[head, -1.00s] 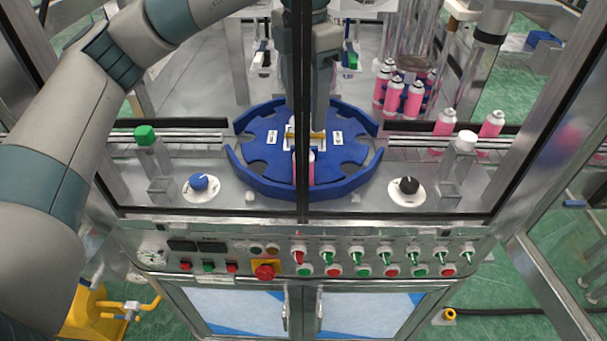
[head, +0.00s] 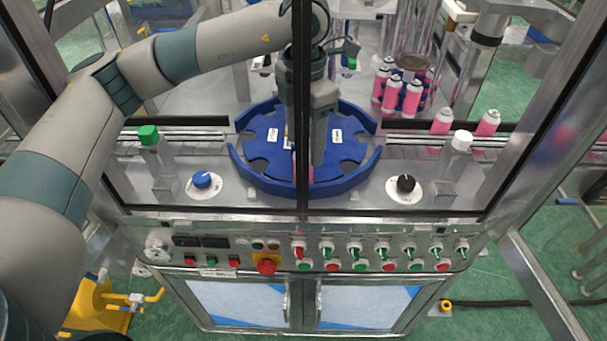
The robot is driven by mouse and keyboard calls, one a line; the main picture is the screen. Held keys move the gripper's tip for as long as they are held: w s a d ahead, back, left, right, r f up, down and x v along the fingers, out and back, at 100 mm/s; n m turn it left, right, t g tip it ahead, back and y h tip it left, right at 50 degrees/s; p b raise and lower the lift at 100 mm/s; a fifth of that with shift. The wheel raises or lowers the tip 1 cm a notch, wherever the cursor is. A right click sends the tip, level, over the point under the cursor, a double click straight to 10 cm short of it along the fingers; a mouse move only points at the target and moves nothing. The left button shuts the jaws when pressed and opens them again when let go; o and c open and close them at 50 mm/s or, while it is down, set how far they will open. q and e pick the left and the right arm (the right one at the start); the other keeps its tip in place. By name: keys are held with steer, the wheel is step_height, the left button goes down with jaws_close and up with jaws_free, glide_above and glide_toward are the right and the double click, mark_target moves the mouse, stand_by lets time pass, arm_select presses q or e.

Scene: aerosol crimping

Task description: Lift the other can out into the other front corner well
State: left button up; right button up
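The blue star wheel (head: 262,142) lies behind the front frame, with empty wells showing around its rim. One pink can (head: 311,172) stands at its front, partly hidden by the dark upright post and my gripper. My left gripper (head: 319,160) comes down over the front of the wheel, right beside this can. The post and the angle hide its fingertips, so whether it grips the can does not show. My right gripper is not in view.
A blue curved guide (head: 345,187) borders the wheel. More pink cans (head: 411,98) stand at the back right, and others (head: 487,123) on the right conveyor. A green-capped post (head: 148,135), a white-capped post (head: 462,141) and two knobs flank the wheel. The control panel is in front.

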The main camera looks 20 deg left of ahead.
mark_target(302, 147)
arm_select(q)
steer(key=shift+f, duration=0.1)
steer(key=shift+a+f+p, duration=0.15)
steer(key=shift+f+p, duration=0.4)
steer(key=shift+p, duration=0.2)
step_height(302, 147, down, 3)
steer(key=shift+w+a+r+p, duration=0.1)
steer(key=shift+w+a+p, duration=0.05)
steer(key=shift+p, duration=0.65)
steer(key=shift+f, duration=0.6)
steer(key=c, duration=1.4)
